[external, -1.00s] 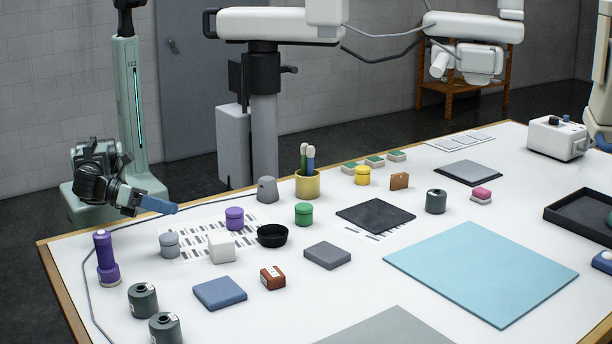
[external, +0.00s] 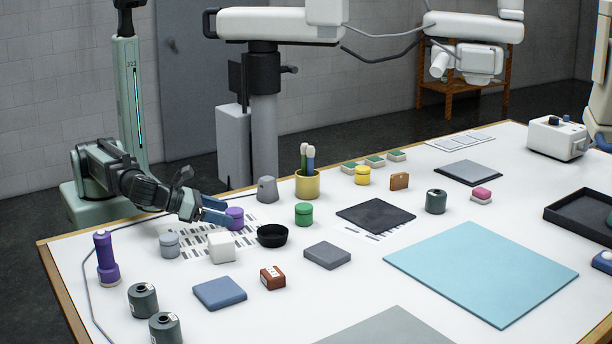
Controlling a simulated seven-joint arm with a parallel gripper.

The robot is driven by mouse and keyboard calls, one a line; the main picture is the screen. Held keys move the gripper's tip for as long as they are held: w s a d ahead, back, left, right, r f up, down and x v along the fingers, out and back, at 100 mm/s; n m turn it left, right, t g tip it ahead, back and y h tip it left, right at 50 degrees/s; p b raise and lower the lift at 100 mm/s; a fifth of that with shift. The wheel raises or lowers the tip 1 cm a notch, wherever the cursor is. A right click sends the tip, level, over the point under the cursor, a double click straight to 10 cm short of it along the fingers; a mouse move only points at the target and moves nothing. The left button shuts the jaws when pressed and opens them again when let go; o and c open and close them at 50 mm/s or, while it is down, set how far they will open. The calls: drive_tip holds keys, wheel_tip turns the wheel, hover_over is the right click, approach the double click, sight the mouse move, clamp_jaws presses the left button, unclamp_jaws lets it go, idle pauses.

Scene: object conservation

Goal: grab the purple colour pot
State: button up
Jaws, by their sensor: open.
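The purple colour pot (external: 236,219) is a small lidded cylinder standing upright on a white sheet with dark marks, at the left of the table. My gripper (external: 222,212) has come in from the left, with its blue fingers low at the pot. The fingers are open; one passes behind the pot's left side and the other shows in front of its left side. I cannot tell whether they touch it.
A black bowl (external: 272,235) stands right of the pot, and a white block (external: 222,247) stands in front. A grey pot (external: 169,244) is to the left.

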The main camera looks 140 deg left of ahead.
sight(240, 217)
drive_tip(key=shift+x, duration=3)
drive_tip(key=shift+s, duration=0.2)
drive_tip(key=shift+c, duration=0.5)
drive_tip(key=c, duration=1)
drive_tip(key=shift+r, duration=0.1)
